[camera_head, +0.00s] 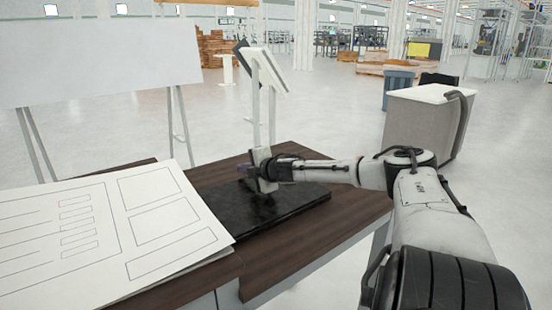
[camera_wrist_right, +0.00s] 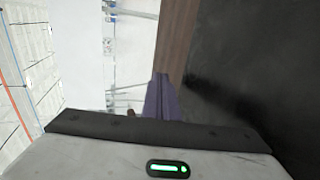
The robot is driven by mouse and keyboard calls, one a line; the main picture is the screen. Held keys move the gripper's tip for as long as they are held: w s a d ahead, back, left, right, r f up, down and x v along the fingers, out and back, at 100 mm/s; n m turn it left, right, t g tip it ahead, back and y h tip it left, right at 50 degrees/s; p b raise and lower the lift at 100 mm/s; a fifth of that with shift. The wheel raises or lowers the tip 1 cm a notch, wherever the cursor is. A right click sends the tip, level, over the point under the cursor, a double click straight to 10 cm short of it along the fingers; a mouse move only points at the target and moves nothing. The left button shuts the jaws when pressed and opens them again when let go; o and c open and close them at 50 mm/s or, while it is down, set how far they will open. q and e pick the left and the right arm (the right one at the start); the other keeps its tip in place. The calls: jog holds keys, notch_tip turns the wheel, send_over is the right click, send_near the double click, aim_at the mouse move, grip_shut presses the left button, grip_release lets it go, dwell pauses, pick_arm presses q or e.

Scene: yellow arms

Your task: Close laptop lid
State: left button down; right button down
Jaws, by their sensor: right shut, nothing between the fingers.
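The laptop (camera_head: 285,205) is a flat black slab on the dark brown table, and its lid appears to lie down flat. Its dark surface also fills the right side of the right wrist view (camera_wrist_right: 250,60). My right gripper (camera_head: 245,169) is just above the laptop's far-left part, fingers pointing left. In the right wrist view its purplish fingers (camera_wrist_right: 161,97) are together and empty, beside the dark surface. I cannot tell whether they touch it. My left gripper is not in view.
The brown table (camera_head: 340,214) has bare strips behind and right of the laptop. A large white sheet with printed boxes (camera_head: 100,235) covers the left front. A whiteboard (camera_head: 100,65) and a white stand (camera_head: 262,75) are beyond the table. A grey cabinet (camera_head: 412,125) stands at right.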

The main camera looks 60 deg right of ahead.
notch_tip(320, 180, up, 5)
jog(key=p, duration=0.3)
jog(key=shift+f, duration=0.2)
notch_tip(320, 180, up, 9)
jog(key=shift+f, duration=0.2)
